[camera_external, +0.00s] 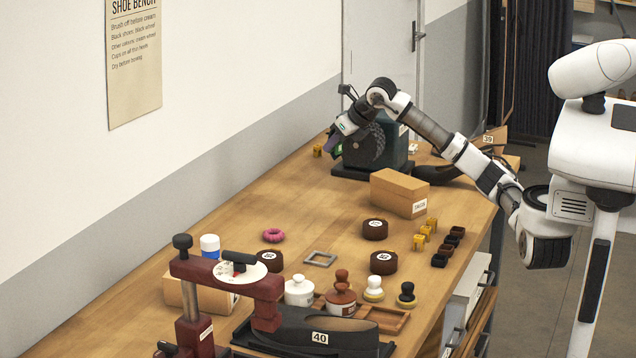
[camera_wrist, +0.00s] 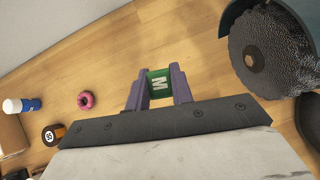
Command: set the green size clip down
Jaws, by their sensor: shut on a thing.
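The green size clip (camera_wrist: 160,84), marked with a white M, sits between the two purple fingers of my gripper (camera_wrist: 158,88) in the wrist view. The fingers are shut on it, and the wooden bench top (camera_wrist: 125,60) shows beyond it. In the external view my gripper (camera_external: 333,145) hangs above the far part of the bench, at the left of the dark green brush machine (camera_external: 388,142). The clip is too small and too hidden there to make out clearly.
The machine's round brush wheel (camera_wrist: 250,60) is close on the right in the wrist view. A small yellow piece (camera_external: 317,150) lies by the wall. Bare bench lies between.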

